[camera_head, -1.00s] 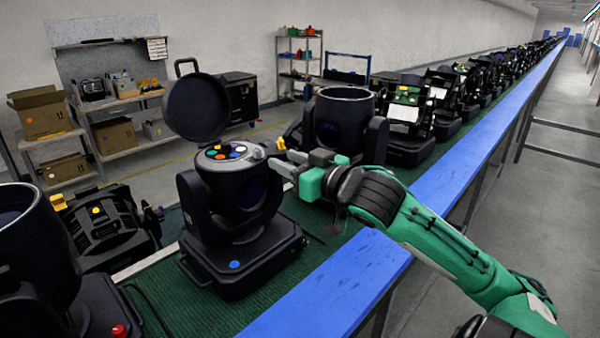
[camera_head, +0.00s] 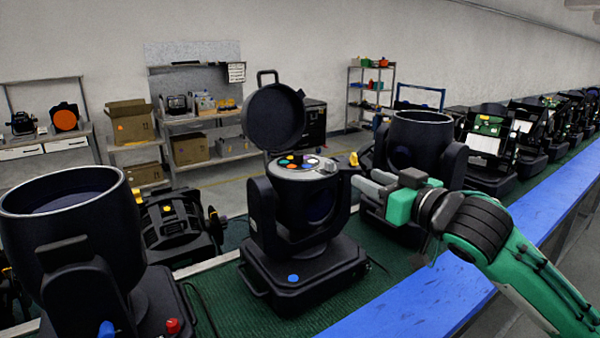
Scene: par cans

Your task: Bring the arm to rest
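My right arm comes in from the right, and its green and grey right gripper (camera_head: 368,186) is beside the open par can (camera_head: 305,215) in the middle. The two grey fingers point left toward the top of that can. They look apart, with no object seen between them. The can's round black lid (camera_head: 274,117) is swung up. Coloured discs (camera_head: 300,161) show on its top face, and a blue dot (camera_head: 293,278) is on its base. My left gripper is not in view.
Another can (camera_head: 72,235) stands at the near left and one (camera_head: 418,145) behind my gripper. A line of fixtures (camera_head: 490,140) runs to the far right on the green belt. The blue rail (camera_head: 440,295) edges it. Shelves with boxes (camera_head: 130,122) stand behind.

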